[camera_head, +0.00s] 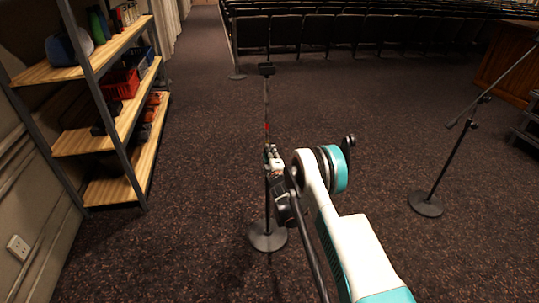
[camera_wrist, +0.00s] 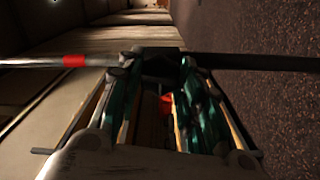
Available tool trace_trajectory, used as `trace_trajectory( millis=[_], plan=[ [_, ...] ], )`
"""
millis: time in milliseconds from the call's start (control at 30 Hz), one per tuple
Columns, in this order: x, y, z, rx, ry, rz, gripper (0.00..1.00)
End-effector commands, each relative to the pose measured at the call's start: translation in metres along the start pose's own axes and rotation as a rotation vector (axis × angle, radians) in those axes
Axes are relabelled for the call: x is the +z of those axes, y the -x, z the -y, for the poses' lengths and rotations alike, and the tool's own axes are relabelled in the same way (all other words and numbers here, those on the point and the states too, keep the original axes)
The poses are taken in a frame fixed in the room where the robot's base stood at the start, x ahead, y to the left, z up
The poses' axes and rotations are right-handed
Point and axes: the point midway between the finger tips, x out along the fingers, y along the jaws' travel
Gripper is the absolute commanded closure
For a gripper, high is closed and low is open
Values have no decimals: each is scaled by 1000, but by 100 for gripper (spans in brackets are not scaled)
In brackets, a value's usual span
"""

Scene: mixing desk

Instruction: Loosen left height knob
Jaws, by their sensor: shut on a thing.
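The left microphone stand stands upright in the middle of the head view, with a round base (camera_head: 268,237) and a thin pole (camera_head: 267,100) with a red band. In the wrist view its pole (camera_wrist: 250,62) runs sideways across the top, with the red band (camera_wrist: 75,61) at left. A dark block on the pole, seemingly the height knob (camera_wrist: 160,66), sits between my fingertips. My gripper (camera_head: 272,155) is at mid-height on the pole; in the wrist view, my gripper (camera_wrist: 159,60) is shut on this dark block. The fingers hide part of it, and its exact shape is too dark to tell.
A metal shelf (camera_head: 110,115) with wooden boards, a red basket (camera_head: 120,84) and other items stands at left. A second microphone stand (camera_head: 427,204) with a boom stands at right. Rows of dark seats (camera_head: 320,30) line the back. Open carpet lies between.

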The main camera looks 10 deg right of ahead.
Motion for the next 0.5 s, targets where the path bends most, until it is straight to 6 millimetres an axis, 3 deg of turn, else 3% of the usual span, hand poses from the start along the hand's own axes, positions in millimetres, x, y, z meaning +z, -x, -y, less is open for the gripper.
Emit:
trace_trajectory(
  millis=[133,167,233,500],
  plan=[
    [0,1,1,-2,-1,1,90],
    [0,1,1,-2,-1,1,60],
    [0,1,1,-2,-1,1,46],
    [0,0,0,-1,-1,0,46]
  ],
)
